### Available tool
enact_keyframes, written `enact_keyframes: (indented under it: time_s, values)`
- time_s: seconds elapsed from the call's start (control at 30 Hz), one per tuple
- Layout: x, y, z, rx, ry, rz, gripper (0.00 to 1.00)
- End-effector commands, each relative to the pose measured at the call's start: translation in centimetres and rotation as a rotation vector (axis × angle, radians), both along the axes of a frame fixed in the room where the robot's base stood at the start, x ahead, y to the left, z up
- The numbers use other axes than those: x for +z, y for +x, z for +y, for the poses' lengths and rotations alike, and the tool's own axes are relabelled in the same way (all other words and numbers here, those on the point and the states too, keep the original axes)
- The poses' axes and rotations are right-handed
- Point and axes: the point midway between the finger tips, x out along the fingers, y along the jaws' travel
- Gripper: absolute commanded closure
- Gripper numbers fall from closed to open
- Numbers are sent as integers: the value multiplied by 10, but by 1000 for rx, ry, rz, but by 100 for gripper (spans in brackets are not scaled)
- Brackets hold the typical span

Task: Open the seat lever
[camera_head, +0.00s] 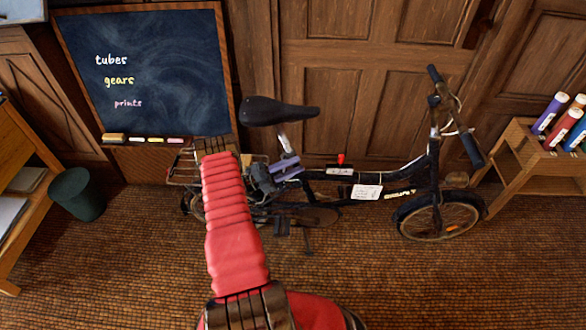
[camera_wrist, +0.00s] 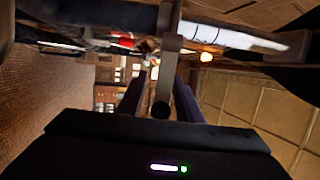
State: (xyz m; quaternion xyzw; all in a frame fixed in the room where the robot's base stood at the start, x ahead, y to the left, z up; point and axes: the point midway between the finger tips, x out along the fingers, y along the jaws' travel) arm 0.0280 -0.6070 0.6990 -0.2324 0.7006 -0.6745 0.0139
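The black bicycle seat (camera_head: 278,111) sits on a silver post (camera_head: 285,140) above the frame. My gripper (camera_head: 288,168) is at the base of this post, its purple fingers pointing right. In the wrist view my gripper (camera_wrist: 163,80) has its two dark fingers apart. A grey bar (camera_wrist: 169,62), which looks like the seat lever, runs between them towards a dark round end (camera_wrist: 160,109). I cannot tell whether either finger touches the bar. In the head view the lever is too small or hidden to make out.
The bicycle's dark frame (camera_head: 400,177) stretches right, with a white card (camera_head: 367,192) on it. A chalkboard (camera_head: 145,75) stands behind, a bin (camera_head: 77,194) at left, and a wooden rack (camera_head: 520,165) with tubes at right. The front floor is clear apart from my arm.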

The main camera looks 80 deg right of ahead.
Motion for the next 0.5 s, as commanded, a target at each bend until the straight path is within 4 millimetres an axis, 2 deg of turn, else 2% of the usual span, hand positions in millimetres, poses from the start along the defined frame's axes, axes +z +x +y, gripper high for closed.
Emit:
enact_keyframes:
  time_s: [0.27, 0.5]
  values:
    - [1, 1, 0, -3, -1, 1, 67]
    - [-5, 18, 6, 0, -2, 2, 67]
